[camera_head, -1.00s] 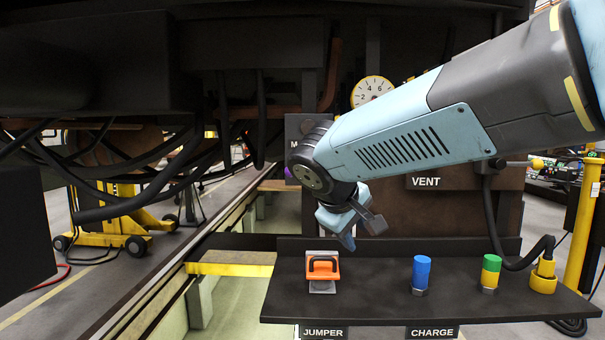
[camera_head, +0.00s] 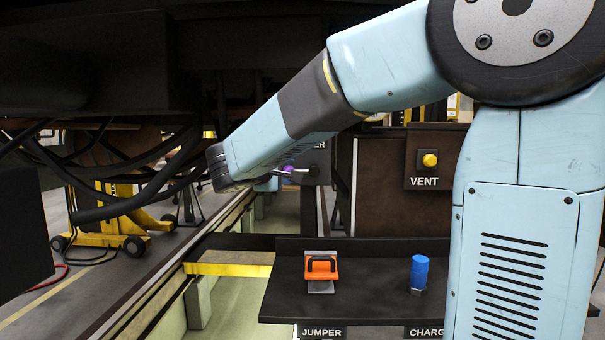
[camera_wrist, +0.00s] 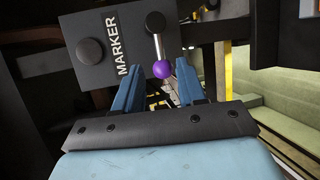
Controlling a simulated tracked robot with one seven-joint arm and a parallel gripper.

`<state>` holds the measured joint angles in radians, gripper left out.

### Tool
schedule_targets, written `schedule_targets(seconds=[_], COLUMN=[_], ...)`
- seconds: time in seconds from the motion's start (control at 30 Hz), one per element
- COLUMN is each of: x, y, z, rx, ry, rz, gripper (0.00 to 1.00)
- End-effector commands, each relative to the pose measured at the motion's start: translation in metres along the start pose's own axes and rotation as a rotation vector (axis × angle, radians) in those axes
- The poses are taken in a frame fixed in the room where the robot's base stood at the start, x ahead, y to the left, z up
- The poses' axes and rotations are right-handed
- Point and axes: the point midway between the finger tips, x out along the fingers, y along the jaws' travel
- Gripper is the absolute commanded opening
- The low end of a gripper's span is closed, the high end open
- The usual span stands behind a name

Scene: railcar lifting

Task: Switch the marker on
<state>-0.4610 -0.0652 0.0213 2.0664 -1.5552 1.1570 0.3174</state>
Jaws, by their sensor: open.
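The MARKER panel (camera_wrist: 110,50) is a dark grey plate with white lettering, seen tilted in the wrist view. It carries a dark round button or lamp (camera_wrist: 90,50) and a metal lever (camera_wrist: 157,45) ending in a purple ball (camera_wrist: 163,67). My gripper (camera_wrist: 158,73) is open, its two blue fingers on either side of the ball as seen here. I cannot tell whether they touch it. In the head view the panel (camera_head: 318,160) and purple ball (camera_head: 288,169) show partly behind my arm, and my gripper (camera_head: 266,184) is mostly hidden.
A dark shelf (camera_head: 370,294) below holds an orange-handled piece (camera_head: 321,267) and a blue cylinder (camera_head: 419,272). The VENT panel (camera_head: 432,160) has a yellow button. Railcar underside and hanging cables (camera_head: 130,200) fill the left.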

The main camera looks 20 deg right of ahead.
Motion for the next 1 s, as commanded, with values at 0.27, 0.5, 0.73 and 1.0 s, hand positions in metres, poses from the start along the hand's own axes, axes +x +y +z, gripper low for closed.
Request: schedule_targets(seconds=[0.27, 0.5, 0.73, 1.0], x=[0.051, 0.083, 0.096, 0.096], y=[0.0, 0.0, 0.0, 0.0], z=[0.001, 0.001, 0.001, 0.001], rx=[-0.001, 0.0, -0.001, 0.0], ry=[-0.003, -0.002, -0.001, 0.0], rz=[-0.001, -0.001, -0.001, -0.001], gripper=[0.4, 0.4, 0.4, 0.4])
